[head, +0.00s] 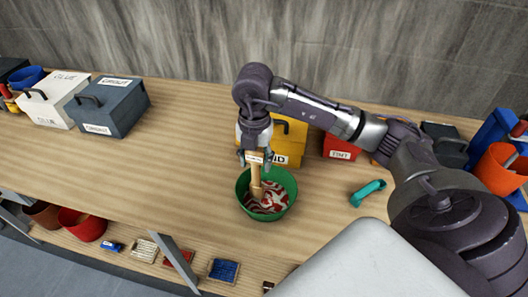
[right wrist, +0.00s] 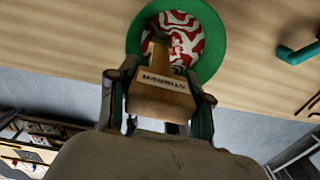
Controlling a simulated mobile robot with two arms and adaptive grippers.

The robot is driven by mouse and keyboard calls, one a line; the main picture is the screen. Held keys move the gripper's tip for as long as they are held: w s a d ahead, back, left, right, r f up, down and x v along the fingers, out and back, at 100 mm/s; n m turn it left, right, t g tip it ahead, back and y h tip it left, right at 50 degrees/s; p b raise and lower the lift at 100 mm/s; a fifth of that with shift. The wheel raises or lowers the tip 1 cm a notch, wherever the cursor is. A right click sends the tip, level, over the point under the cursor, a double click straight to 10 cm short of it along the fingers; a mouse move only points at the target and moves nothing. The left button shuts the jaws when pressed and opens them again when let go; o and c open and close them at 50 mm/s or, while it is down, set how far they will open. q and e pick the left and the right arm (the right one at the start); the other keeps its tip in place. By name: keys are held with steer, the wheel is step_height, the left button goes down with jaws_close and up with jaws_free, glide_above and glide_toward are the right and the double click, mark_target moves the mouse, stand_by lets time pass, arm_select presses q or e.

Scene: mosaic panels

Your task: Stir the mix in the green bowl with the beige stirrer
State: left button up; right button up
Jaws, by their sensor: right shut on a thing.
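The green bowl (head: 284,206) stands on the wooden bench in the head view and holds a red and white swirled mix (head: 269,199). It also shows at the top of the right wrist view (right wrist: 209,50). My right gripper (head: 255,156) is above the bowl, pointing down, shut on the beige stirrer (head: 256,178). The stirrer is upright and its lower end reaches into the bowl at the mix. In the right wrist view the stirrer (right wrist: 160,88) sits between both fingers, with a small label on it. My left gripper is not in view.
A yellow box (head: 291,146) and a red box (head: 341,147) stand behind the bowl. A teal tool (head: 368,192) lies to its right, an orange pot (head: 500,168) farther right. A dark box (head: 108,107) and a white box (head: 52,98) stand left. The bench left of the bowl is clear.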

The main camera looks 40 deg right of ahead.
steer(key=shift+s+a, duration=0.25)
steer(key=shift+s, duration=0.3)
steer(key=shift+s+d+f+b, duration=0.15)
steer(key=shift+s+d+b, duration=0.15)
steer(key=shift+d+b, duration=0.25)
steer(key=shift+s+d+f+b, duration=0.1)
steer(key=shift+s+d+b, duration=0.15)
steer(key=shift+d+b, duration=0.25)
steer(key=shift+f+b, duration=0.3)
steer(key=shift+f, duration=0.05)
stand_by(0.7)
steer(key=shift+r, duration=0.1)
stand_by(0.6)
